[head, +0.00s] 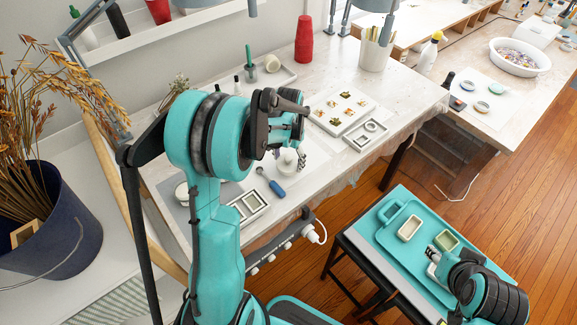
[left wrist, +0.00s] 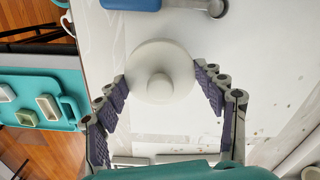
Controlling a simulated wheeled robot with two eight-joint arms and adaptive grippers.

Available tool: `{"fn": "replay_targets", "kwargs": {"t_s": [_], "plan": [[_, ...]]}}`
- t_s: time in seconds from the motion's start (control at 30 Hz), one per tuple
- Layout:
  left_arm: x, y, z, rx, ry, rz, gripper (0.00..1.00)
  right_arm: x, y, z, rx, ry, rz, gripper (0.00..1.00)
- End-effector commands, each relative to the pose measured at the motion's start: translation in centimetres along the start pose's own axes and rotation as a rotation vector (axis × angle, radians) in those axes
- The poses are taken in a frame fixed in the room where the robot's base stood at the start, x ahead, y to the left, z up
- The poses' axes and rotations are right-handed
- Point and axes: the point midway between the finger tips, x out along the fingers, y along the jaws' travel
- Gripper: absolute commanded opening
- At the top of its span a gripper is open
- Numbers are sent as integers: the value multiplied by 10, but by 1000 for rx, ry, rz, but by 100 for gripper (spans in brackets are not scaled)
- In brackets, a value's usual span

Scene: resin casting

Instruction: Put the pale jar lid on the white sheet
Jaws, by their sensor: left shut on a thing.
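The pale jar lid (left wrist: 160,58) is a round off-white disc with a small knob. It sits between the two fingers of my left gripper (left wrist: 161,82), which is shut on it. In the head view the lid (head: 287,164) shows just below my left gripper, over the front of the workbench; I cannot tell its height. A white sheet (head: 467,105) lies on the right-hand table, with several small round pieces on or beside it. My right gripper (head: 434,254) is over the teal tray, close to a pale green mould; its finger opening is unclear.
A blue-handled tool (head: 276,188) lies near the bench front. A white board (head: 322,120) with small pieces and a grey tray (head: 352,140) are right of the lid. The teal tray (head: 385,243) stands on a low stool. A white basin (head: 520,66) stands beyond the sheet.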

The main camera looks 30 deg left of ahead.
Motion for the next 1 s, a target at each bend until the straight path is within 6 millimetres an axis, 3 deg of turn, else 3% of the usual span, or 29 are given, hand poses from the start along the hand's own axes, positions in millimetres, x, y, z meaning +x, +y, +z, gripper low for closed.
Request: {"fn": "replay_targets", "kwargs": {"t_s": [0.17,0.57,0.6,0.63,1.0], "plan": [[29,0,0,0,0,0,54,10,0,7,0,0,0,40],[34,0,0,-1,0,0,54,12,0,9,0,0,0,40],[33,0,0,-1,0,0,80,11,0,8,0,0,0,40],[33,0,0,-1,0,0,88,11,0,8,0,0,0,40],[30,0,0,-1,0,0,90,9,0,7,0,0,0,40]]}}
